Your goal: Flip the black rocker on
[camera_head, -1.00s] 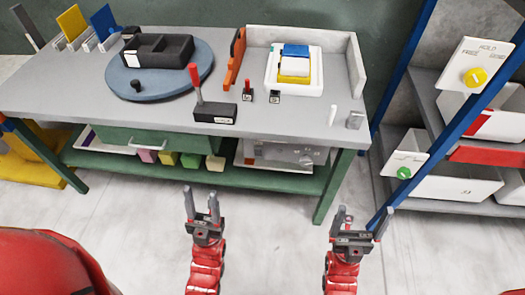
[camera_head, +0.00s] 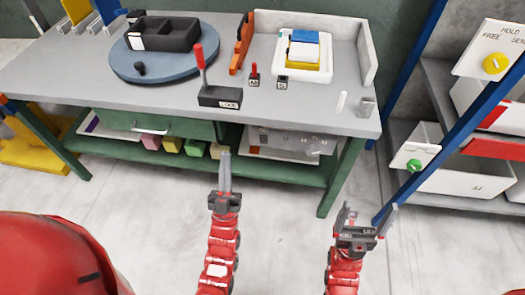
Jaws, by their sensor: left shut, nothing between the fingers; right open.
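A small black switch block (camera_head: 283,82), which looks like the black rocker, sits on the grey table just in front of the white tray. It is too small to tell which way its top is tipped. A small switch with a red toggle (camera_head: 254,76) stands to its left. My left gripper (camera_head: 225,158) is shut and empty, pointing forward in front of the table edge, lower in the picture than the switches. My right gripper (camera_head: 364,210) is open and empty, in front of the table's right leg. Neither gripper touches anything.
A black box with a red-tipped lever (camera_head: 219,97) stands left of the small switches. A blue turntable (camera_head: 160,68) bears a black tray. An orange part (camera_head: 241,45) stands behind the toggle. A shelf rack with a blue post (camera_head: 452,112) is at right. The table's front strip (camera_head: 290,112) is clear.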

